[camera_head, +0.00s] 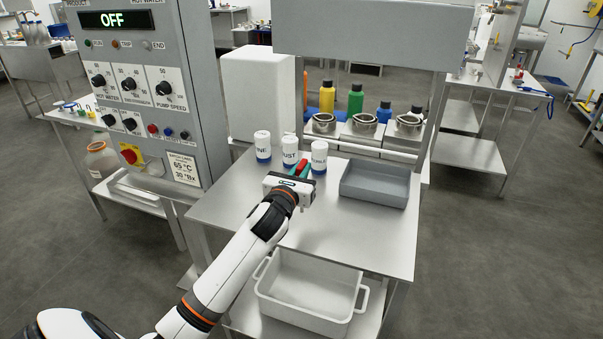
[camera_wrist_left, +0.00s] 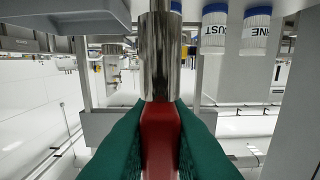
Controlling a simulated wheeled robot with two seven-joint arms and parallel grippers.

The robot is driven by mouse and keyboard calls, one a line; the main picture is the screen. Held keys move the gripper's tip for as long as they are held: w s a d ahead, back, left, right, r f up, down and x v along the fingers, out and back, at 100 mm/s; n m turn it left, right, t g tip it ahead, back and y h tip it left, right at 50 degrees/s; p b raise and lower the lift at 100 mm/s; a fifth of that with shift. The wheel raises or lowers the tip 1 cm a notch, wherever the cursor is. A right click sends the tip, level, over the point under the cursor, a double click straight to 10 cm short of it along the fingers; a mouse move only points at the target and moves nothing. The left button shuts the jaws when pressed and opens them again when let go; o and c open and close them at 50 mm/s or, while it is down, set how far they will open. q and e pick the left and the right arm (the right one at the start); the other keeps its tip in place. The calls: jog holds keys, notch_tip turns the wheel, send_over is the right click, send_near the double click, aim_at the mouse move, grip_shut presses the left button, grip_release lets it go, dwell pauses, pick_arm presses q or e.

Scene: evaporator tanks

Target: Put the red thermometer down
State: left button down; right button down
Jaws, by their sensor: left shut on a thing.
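The red thermometer (camera_wrist_left: 160,132) has a red handle and a shiny metal probe (camera_wrist_left: 160,50). In the left wrist view it sits between the green fingers of my left gripper (camera_wrist_left: 161,145), which is shut on its handle. In the head view only a bit of red thermometer (camera_head: 302,168) shows between the fingers of my left gripper (camera_head: 298,174), above the steel table (camera_head: 260,213) and close in front of the white jars. The gripper hides most of the thermometer there. My right gripper is not in view.
Several white jars with blue bands (camera_head: 263,147) stand behind my gripper. A grey tray (camera_head: 374,184) lies to the right. Steel pots (camera_head: 364,124) and coloured bottles stand at the back. A control cabinet (camera_head: 140,90) stands at left, and a white bin (camera_head: 305,297) sits below. The tabletop's front is clear.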

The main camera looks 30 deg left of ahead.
pick_arm(q)
jog(key=shift+f, duration=0.35)
jog(key=shift+f, duration=0.15)
jog(key=c, duration=1.4)
grip_release()
jog(key=shift+s, duration=0.1)
jog(key=b+v, duration=0.1)
jog(key=v, duration=1)
jog(key=shift+s+b, duration=0.4)
